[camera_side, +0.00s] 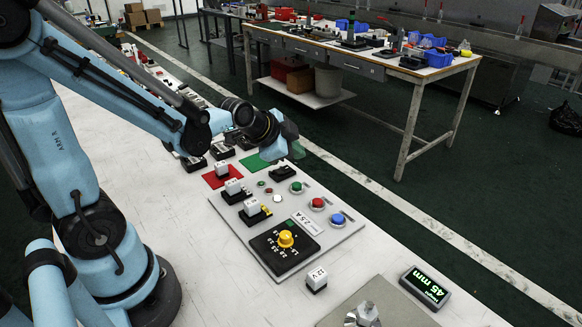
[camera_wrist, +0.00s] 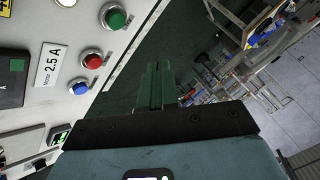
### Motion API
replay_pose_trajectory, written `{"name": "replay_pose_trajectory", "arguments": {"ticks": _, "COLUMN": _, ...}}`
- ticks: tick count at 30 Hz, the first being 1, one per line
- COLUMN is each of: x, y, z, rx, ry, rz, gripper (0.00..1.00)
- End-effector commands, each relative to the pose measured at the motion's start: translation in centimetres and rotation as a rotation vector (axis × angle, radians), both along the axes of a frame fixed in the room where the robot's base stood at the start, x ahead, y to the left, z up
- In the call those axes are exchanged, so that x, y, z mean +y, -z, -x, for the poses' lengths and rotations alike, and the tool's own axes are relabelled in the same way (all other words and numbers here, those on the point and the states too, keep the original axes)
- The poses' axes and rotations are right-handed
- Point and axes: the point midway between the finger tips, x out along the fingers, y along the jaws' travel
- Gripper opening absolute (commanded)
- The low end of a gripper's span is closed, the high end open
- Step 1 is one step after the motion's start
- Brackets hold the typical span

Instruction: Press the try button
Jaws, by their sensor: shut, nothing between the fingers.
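A grey control panel (camera_side: 345,236) lies on the white bench with a green button (camera_side: 296,187), a red button (camera_side: 318,203) and a blue button (camera_side: 338,219) in a row. The wrist view also shows the green (camera_wrist: 116,18), red (camera_wrist: 92,60) and blue (camera_wrist: 80,87) buttons at left. I cannot read which one is marked "try". My gripper (camera_side: 297,152) is raised near the panel's far end, apart from the buttons. In the wrist view its dark green fingers (camera_wrist: 158,85) are together and empty, to the right of the buttons.
The panel also carries a yellow knob (camera_side: 286,239), a white round part (camera_side: 277,198) and small blocks on black bases. A 12 V block (camera_side: 316,279) and a 45 mm display (camera_side: 426,288) stand nearer. A cluttered worktable (camera_side: 375,60) is behind, across open floor.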

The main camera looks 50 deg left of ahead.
Motion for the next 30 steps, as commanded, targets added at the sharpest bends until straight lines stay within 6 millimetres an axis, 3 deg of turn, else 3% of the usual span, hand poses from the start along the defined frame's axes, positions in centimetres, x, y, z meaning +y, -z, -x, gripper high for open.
{"name": "replay_pose_trajectory", "arguments": {"ticks": 15, "x": 0.0, "y": 5.1, "z": -0.1, "rx": 0.000, "ry": 0.000, "rz": 0.000, "gripper": 0.00}}
{"name": "replay_pose_trajectory", "arguments": {"ticks": 30, "x": 0.0, "y": 6.0, "z": 0.0, "rx": 0.000, "ry": 0.000, "rz": 0.000, "gripper": 0.00}}
